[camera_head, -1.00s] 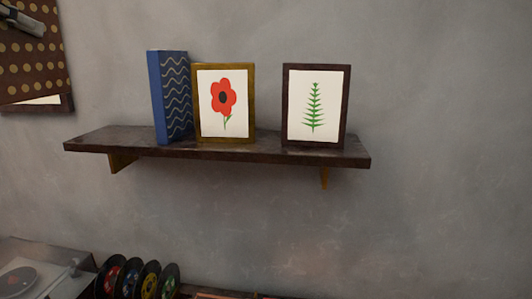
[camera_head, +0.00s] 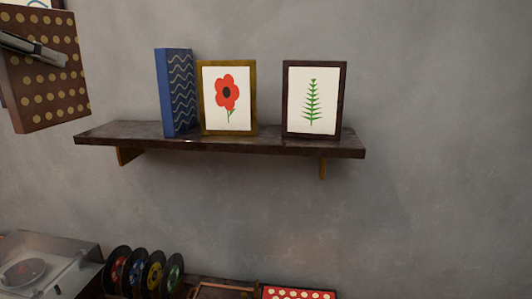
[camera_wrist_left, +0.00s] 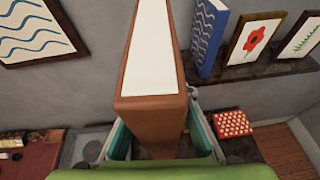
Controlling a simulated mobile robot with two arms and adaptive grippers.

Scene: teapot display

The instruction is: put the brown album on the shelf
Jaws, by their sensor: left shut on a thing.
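The brown album (camera_head: 48,100) with tan dots is at the left edge of the head view, upright and slightly tilted. My left gripper (camera_head: 36,50) is shut on it and holds it in the air, left of the shelf and apart from it. In the left wrist view the album (camera_wrist_left: 152,106) stands between the fingers of my left gripper (camera_wrist_left: 160,142), its white page edge facing up. The dark wooden shelf (camera_head: 265,146) is on the wall; part of it also shows in the wrist view (camera_wrist_left: 268,70). My right gripper is not in view.
A blue wavy-patterned album (camera_head: 174,92), a poppy picture (camera_head: 228,98) and a fern picture (camera_head: 314,100) stand on the shelf. Free room lies at the shelf's left end and between the pictures. Below are a turntable (camera_head: 45,265), several records (camera_head: 145,272) and a red dotted item (camera_head: 298,294).

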